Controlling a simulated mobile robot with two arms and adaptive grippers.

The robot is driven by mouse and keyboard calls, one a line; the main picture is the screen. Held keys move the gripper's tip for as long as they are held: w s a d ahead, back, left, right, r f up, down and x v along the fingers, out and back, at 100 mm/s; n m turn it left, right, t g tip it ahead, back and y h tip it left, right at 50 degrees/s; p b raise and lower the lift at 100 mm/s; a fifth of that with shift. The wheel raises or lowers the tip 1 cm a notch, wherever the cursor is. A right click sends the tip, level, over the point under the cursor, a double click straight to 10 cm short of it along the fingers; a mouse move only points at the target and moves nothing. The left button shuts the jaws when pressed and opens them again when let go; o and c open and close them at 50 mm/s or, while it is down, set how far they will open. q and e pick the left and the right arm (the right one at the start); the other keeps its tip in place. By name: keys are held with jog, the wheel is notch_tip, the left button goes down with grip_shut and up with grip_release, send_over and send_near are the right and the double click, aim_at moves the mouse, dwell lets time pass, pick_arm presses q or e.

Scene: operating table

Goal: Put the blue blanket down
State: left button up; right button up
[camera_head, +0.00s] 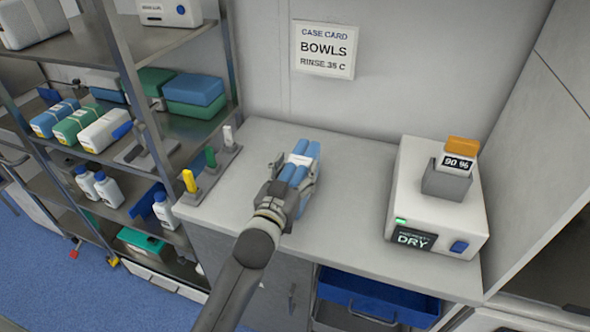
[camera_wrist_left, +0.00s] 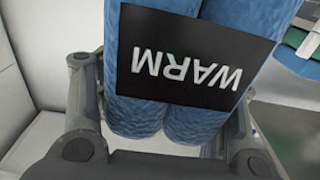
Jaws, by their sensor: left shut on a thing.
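The blue blanket (camera_head: 311,152) is a rolled bundle over the grey counter (camera_head: 345,215), left of its middle. A light band shows across it in the head view. In the left wrist view the blanket (camera_wrist_left: 220,20) fills the upper middle, with a black label reading WARM upside down. My left gripper (camera_head: 292,182) is shut on the blanket, with a finger along each side. I cannot tell whether the blanket touches the counter. My right gripper is in neither view.
A white box unit (camera_head: 418,190) with a DRY display stands on the counter's right. Yellow, green and white upright pieces (camera_head: 210,158) stand at its left edge beside the shelf rack (camera_head: 143,95). Bare counter lies between blanket and unit. A blue drawer (camera_head: 378,300) sits open below.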

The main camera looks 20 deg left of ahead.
pick_arm(q)
jog(key=o, duration=1.3)
jog(key=shift+f, duration=0.15)
jog(key=shift+o, duration=2.5)
jog(key=shift+r, duration=0.25)
jog(key=s+b, duration=0.2)
jog(key=s, duration=1)
jog(key=shift+a, duration=0.25)
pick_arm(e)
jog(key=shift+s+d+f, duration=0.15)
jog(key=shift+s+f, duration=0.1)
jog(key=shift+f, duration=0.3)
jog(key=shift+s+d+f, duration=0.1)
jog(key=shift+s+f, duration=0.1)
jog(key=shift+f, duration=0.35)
pick_arm(q)
jog(key=shift+f, duration=0.1)
